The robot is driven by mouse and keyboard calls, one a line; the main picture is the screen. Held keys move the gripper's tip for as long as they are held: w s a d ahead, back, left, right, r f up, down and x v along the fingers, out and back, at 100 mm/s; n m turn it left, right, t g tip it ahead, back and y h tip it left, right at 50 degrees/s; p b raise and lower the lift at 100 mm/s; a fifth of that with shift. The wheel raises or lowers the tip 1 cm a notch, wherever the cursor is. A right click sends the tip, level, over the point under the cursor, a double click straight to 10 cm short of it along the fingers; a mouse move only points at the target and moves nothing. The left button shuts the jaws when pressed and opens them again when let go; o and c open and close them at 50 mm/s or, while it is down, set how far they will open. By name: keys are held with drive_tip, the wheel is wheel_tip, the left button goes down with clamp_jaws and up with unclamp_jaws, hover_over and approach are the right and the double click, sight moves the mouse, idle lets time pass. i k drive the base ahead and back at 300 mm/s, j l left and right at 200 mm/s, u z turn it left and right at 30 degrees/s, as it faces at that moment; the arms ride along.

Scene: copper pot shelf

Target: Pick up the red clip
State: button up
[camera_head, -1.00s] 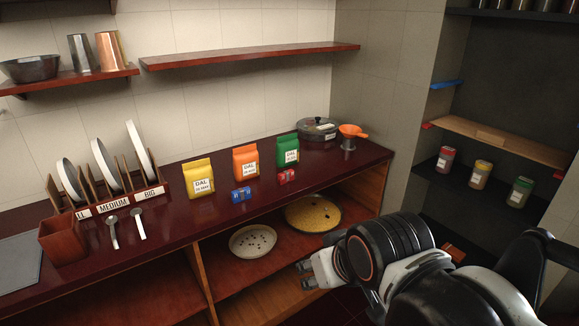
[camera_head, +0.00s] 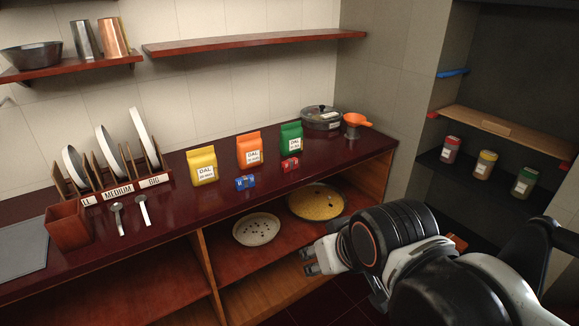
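The red clip (camera_head: 290,164) is a small red piece with a pale marking. It rests on the dark red counter (camera_head: 330,155), just in front of the green DAL bag (camera_head: 291,139). A similar blue clip (camera_head: 245,183) lies to its left, in front of the orange DAL bag (camera_head: 249,150). My gripper (camera_head: 308,261) is in front of the counter and below its top, lower right of the red clip and well apart from it. Its two fingertips show apart with nothing between them.
A yellow DAL bag (camera_head: 202,167), a plate rack (camera_head: 110,183) and two spoons stand or lie to the left. A lidded pot (camera_head: 321,118) and an orange funnel (camera_head: 357,120) are at the right end.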

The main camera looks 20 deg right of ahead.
sight(288, 165)
drive_tip(key=i+l+z, duration=0.15)
drive_tip(key=i+z, duration=0.15)
drive_tip(key=i, duration=0.45)
drive_tip(key=i+z, duration=0.35)
drive_tip(key=i, duration=0.4)
